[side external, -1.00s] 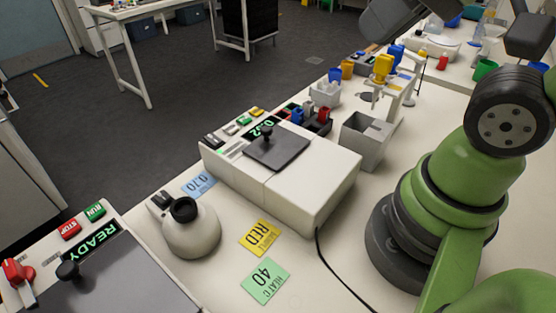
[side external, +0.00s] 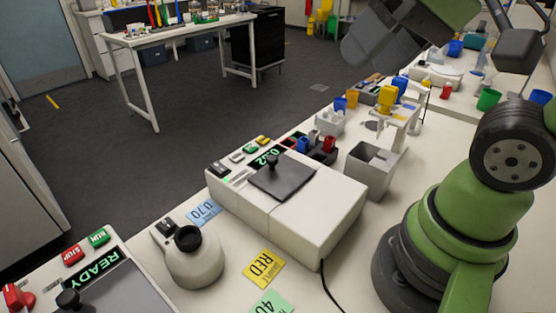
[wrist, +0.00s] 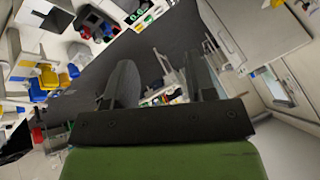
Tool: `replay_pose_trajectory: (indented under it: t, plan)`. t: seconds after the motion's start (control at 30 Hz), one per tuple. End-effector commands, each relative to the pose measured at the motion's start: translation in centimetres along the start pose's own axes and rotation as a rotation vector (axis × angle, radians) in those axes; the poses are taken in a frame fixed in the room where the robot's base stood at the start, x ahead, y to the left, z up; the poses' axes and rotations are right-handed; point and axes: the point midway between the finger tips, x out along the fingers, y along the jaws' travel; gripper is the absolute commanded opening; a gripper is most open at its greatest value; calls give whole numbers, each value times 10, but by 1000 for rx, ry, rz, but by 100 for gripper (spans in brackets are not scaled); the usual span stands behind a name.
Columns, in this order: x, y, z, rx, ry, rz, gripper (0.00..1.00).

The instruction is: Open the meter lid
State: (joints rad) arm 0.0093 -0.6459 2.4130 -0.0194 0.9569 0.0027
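The meter (side external: 320,219) is a white box on the bench with a green-lit display. Its dark square lid (side external: 283,182) with a black knob (side external: 272,161) lies flat and shut on top. My gripper (wrist: 160,78) shows in the wrist view with its two dark fingers apart and nothing between them. In the side view only part of the grey gripper body (side external: 385,42) shows, high at the top right, well above and away from the meter; its fingertips are not clear there.
Colour cards, including a yellow one (side external: 264,268), lie in front. A machine with a READY display (side external: 99,267) is at lower left. An open grey bin (side external: 374,168) stands behind the meter's right side.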

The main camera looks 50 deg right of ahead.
Motion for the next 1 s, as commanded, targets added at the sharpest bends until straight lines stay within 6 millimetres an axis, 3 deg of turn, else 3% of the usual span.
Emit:
replay_pose_trajectory:
  t: [0.27, 0.5, 0.8, 1.0]
  plan:
    - [37, -12, -61, 138, -260, 122, 50]
    - [99, -5, -102, 283, -488, 236, 50]
    - [180, 20, -116, 448, -709, 353, 50]
    - [200, 27, -114, 487, -759, 380, 50]
